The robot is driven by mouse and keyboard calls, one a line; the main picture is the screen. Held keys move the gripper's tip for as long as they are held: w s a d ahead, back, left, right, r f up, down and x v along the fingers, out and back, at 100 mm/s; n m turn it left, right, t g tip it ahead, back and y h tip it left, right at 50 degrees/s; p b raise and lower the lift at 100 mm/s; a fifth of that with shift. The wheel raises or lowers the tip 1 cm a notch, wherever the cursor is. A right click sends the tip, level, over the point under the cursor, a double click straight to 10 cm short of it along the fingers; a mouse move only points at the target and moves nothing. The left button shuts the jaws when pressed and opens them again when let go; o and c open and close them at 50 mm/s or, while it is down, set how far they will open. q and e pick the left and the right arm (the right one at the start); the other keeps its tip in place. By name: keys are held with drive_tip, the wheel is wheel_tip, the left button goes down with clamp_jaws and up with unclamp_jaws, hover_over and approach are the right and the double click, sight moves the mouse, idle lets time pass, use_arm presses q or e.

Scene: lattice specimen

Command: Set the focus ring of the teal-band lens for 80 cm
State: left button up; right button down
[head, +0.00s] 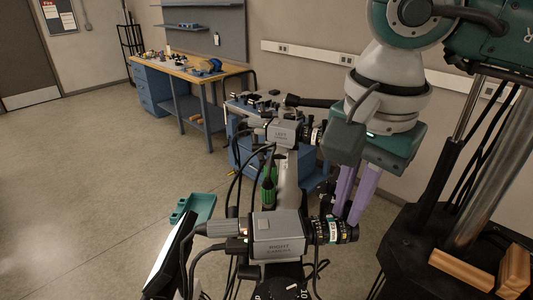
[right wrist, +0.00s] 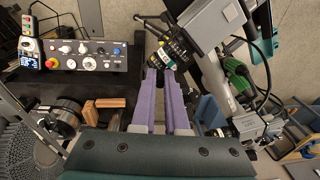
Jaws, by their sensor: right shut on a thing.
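The right camera (head: 278,235), labelled as such, is a grey box with a black lens (head: 335,231) on its right side. The lens has a pale teal-green band and small coloured marks; the band also shows in the right wrist view (right wrist: 163,58). My right gripper (head: 341,214) has purple fingers that reach down to this lens and are shut on its ring. In the right wrist view the fingertips (right wrist: 161,68) are at the lens, hiding part of it. The left camera (head: 284,132) has its own lens (head: 312,134) behind. The ring's scale is too small to read. My left gripper is in neither view.
Black cables loop around both cameras, beside a green part (head: 268,185). A teal tray (head: 197,207) is at left. A control panel (right wrist: 85,55) with knobs shows in the wrist view. A workbench (head: 195,70) stands at the back; the floor at left is clear.

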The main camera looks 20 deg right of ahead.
drive_tip(key=shift+s+a+f+t+b, duration=0.15)
drive_tip(key=shift+s+f+t+b, duration=0.2)
drive_tip(key=shift+t+b, duration=0.4)
drive_tip(key=shift+s+r+t+h, duration=0.1)
drive_tip(key=shift+r+t+h, duration=0.15)
drive_tip(key=shift+h, duration=0.05)
drive_tip(key=c, duration=0.9)
unclamp_jaws()
drive_tip(key=shift+o, duration=0.2)
drive_tip(key=shift+r, duration=0.1)
drive_tip(key=p+v, duration=0.3)
drive_tip(key=v, duration=0.3)
